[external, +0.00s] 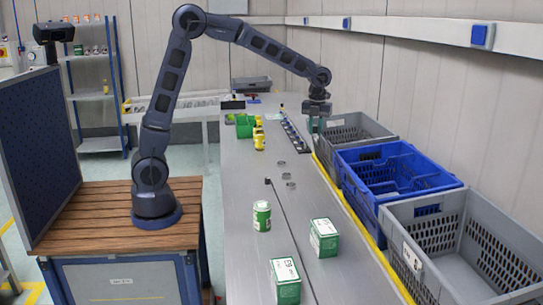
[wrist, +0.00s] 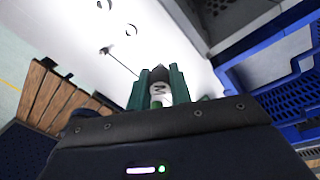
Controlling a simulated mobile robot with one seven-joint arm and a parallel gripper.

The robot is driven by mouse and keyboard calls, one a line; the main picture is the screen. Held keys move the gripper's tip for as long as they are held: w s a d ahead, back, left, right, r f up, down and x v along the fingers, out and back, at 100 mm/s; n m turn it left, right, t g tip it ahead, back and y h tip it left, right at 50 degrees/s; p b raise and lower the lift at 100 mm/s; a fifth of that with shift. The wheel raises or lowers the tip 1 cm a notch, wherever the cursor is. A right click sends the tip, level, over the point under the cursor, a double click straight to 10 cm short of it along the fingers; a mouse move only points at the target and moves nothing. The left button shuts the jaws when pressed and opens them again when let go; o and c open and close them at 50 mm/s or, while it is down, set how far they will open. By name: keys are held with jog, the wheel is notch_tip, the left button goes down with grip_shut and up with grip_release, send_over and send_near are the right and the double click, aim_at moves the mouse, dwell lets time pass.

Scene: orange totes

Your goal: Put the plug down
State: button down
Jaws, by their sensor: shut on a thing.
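My gripper (external: 318,122) is above the right side of the grey table, close to the far grey tote. The lower part of the plug is hidden behind the gripper body. In the external view the plug is too small to make out between the fingers.
A far grey tote (external: 353,119), a blue tote (external: 350,168) and a near grey tote (external: 392,222) line the table's right edge. A green-white can (external: 262,216), two boxes (external: 324,238) and a thin dark rod (external: 288,228) occupy the table (external: 236,190). Small rings lie mid-table.

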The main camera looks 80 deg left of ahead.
jog(key=w+d+m, duration=0.3)
jog(key=d, duration=1.2)
jog(key=m, duration=0.7)
send_over(334, 290)
notch_tip(334, 290, down, 20)
jog(key=shift+f, duration=2.65)
jog(key=shift+f, duration=0.1)
jog(key=c, duration=1.3)
grip_release()
